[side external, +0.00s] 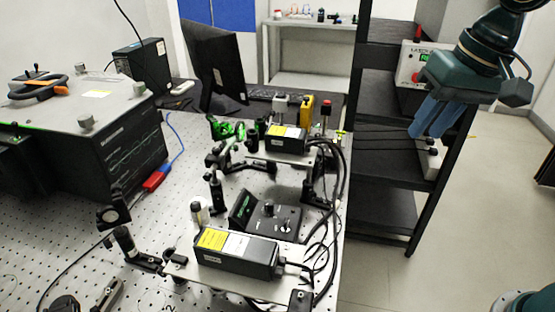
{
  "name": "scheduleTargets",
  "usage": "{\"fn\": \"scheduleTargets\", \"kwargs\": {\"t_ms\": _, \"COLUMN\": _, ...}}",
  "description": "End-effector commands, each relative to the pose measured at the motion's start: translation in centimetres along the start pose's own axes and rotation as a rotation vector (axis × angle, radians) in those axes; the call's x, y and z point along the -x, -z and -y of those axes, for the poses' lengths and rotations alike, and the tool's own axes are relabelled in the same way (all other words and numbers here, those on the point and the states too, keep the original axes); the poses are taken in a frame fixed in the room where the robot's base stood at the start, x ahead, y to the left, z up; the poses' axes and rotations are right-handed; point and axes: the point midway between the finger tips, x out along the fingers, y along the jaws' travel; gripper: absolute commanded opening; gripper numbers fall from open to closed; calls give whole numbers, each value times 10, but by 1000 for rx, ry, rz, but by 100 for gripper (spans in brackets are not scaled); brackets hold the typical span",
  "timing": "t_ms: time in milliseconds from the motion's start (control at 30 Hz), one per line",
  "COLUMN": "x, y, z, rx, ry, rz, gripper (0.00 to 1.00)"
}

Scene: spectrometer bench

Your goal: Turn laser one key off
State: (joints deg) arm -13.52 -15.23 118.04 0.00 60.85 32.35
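A white laser control box (411,68) stands on the upper part of the black shelf rack at the right. Its front carries a lettered label starting with "LASER", a small green display and a red spot. The key cannot be made out at this size, and my arm hides the right part of the box. My gripper (432,130), with blue fingers, hangs in front of the rack, pointing down, lower than the display. Its fingers appear close together; whether they are shut is unclear. No object shows between them.
A smaller white box (431,160) sits on a lower shelf behind the gripper. The black rack post (352,110) stands left of it. The optical table (75,215) holds a black laser module (237,257), a knobbed black box (268,215) and cables. Floor at the right is clear.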

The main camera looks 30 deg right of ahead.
Motion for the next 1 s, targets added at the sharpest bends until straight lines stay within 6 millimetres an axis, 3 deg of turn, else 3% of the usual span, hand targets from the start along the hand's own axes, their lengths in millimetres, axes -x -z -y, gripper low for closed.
{"fn": "scheduleTargets", "kwargs": {"t_ms": 300, "x": -26, "y": 29, "z": 72, "rx": -163, "ry": -49, "rz": 101, "gripper": 28}}
{"fn": "scheduleTargets", "kwargs": {"t_ms": 700, "x": -78, "y": 35, "z": 163, "rx": -364, "ry": -152, "rz": 184, "gripper": 28}}
{"fn": "scheduleTargets", "kwargs": {"t_ms": 1000, "x": -102, "y": 28, "z": 198, "rx": -448, "ry": -202, "rz": 201, "gripper": 28}}
